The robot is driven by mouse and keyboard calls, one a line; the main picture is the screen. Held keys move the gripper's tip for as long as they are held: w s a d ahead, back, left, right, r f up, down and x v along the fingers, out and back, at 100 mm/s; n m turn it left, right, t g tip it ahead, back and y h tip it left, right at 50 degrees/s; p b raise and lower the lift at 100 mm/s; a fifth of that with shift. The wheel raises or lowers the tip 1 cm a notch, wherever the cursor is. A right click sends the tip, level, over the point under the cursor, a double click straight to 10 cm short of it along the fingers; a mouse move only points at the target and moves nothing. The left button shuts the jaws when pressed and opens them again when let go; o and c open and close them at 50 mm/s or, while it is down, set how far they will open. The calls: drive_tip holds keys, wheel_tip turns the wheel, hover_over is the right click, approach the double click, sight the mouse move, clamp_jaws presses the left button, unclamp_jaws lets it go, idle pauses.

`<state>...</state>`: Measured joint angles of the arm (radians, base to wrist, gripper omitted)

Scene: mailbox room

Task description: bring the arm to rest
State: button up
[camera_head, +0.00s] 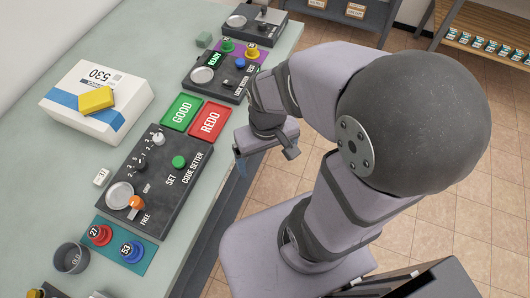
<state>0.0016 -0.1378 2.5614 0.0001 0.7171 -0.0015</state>
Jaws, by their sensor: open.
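My gripper (264,152) is at the end of my grey-mauve arm, near the front edge of the green-grey bench (60,215). It is open, and I see nothing between its jaws. It is just right of the red REDO tray (209,121), and seems to be apart from it. The arm bends over at its large dark joint, and the fingers are small and partly hidden in this view.
A further panel (213,83) is behind. Tiled floor (425,215) is open at right.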

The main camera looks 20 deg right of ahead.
wheel_tip(320, 180, up, 8)
drive_tip(key=p, duration=0.8)
drive_tip(key=shift+r, duration=0.25)
idle(0.3)
